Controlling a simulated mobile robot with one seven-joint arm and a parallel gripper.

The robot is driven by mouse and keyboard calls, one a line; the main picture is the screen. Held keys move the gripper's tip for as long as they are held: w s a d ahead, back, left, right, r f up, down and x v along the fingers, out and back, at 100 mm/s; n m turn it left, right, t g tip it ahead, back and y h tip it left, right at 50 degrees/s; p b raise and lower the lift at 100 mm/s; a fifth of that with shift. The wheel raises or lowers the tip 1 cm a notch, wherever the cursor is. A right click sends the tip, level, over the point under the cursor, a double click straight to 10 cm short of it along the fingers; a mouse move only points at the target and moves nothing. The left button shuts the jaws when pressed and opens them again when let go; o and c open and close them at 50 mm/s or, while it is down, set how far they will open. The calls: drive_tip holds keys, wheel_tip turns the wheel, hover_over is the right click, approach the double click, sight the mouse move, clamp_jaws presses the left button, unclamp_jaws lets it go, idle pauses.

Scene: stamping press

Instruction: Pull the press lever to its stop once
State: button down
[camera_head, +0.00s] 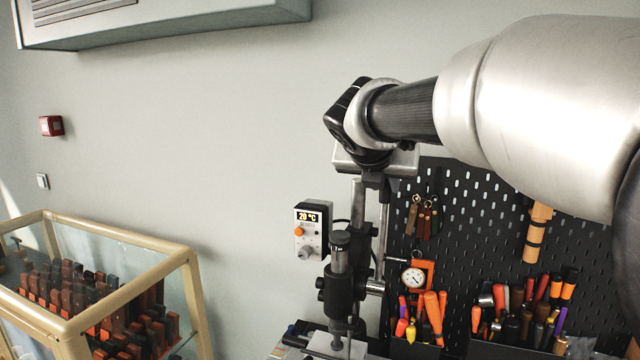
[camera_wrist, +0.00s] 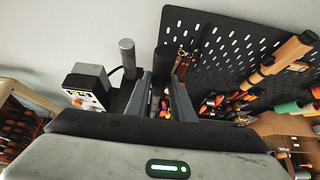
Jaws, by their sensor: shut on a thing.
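The stamping press (camera_head: 341,275) stands at the bottom centre of the head view, with a dark upright body and a metal ram. Its lever (camera_head: 383,225) appears as a slim steel rod rising from the hub at the press's right side. My gripper (camera_head: 374,182) points down at the top of this rod. In the wrist view, my gripper (camera_wrist: 160,88) has its two grey fingers closed around the dark lever handle (camera_wrist: 163,62), whose top stands above them. The exact finger contact is partly hidden. The lever's lower end is not clear in the wrist view.
A temperature box (camera_head: 312,230) reading 20 °C hangs left of the press. A black pegboard (camera_head: 470,210) with tools stands behind and right. A dial gauge (camera_head: 413,277) is close beside the lever. A glass case (camera_head: 130,240) of stamps stands left.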

drive_tip(key=w, duration=0.1)
drive_tip(key=w+d, duration=0.1)
drive_tip(key=w, duration=0.1)
drive_tip(key=shift+w+d+f, duration=0.3)
drive_tip(key=shift+w, duration=0.1)
drive_tip(key=c, duration=1.7)
unclamp_jaws()
drive_tip(key=shift+o, duration=0.6)
drive_tip(key=o, duration=0.5)
drive_tip(key=shift+c, duration=0.2)
